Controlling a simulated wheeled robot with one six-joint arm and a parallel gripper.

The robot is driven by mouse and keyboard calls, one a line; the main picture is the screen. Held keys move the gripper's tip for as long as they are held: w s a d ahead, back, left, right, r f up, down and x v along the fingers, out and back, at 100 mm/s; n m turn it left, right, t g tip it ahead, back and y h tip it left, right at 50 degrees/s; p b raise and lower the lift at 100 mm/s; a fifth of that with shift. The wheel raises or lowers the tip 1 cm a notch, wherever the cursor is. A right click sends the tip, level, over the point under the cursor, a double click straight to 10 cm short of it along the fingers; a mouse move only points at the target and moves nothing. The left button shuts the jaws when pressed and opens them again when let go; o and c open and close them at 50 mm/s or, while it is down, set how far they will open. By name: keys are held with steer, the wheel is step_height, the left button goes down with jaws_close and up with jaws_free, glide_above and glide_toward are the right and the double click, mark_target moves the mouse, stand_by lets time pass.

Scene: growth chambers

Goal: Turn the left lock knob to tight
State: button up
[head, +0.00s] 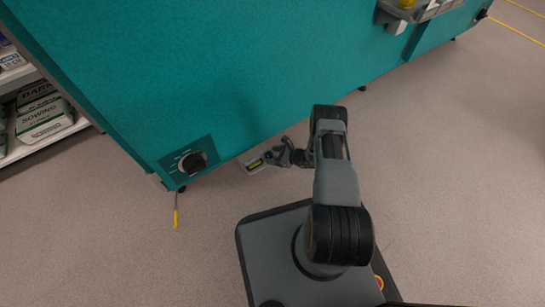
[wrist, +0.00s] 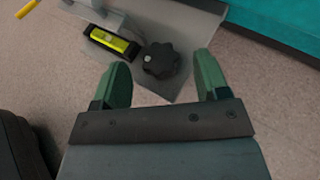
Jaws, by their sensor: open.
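A black lobed knob (wrist: 160,61) with one pale dot sits on a grey bracket plate (wrist: 190,30) in the wrist view. I take it for the left lock knob; the dot is on its left side. My gripper (wrist: 163,66) is open, with one green finger on each side of the knob. Both fingers look apart from it, and I cannot tell their height above it. In the head view my gripper (head: 284,152) is low beside the teal cabinet, next to the bracket plate (head: 250,160). The knob is not clear there.
A yellow spirit level (wrist: 112,41) lies on the bracket left of the knob. A black dial (head: 193,163) is on the teal cabinet (head: 220,70). A yellow-tipped rod (head: 176,217) hangs below it. Shelves with bags (head: 42,115) stand at the left. The floor at right is clear.

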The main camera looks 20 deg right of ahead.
steer(key=shift+w+a+f, duration=0.15)
steer(key=shift+w+a, duration=0.05)
steer(key=shift+a, duration=0.1)
steer(key=c, duration=0.9)
steer(key=m+t+h, duration=0.1)
steer(key=m+t+h+p, duration=0.1)
steer(key=m+h+p, duration=0.1)
steer(key=shift+s+a+t, duration=0.25)
steer(key=shift+t, duration=0.15)
steer(key=shift+s+a+m+t+h+p, duration=0.15)
steer(key=shift+m+t+h, duration=0.4)
steer(key=shift+m+h, duration=0.55)
steer(key=shift+a+m+t+h+p, duration=0.2)
steer(key=shift+m+t+h, duration=0.35)
steer(key=shift+m+h, duration=0.55)
steer(key=shift+m, duration=0.3)
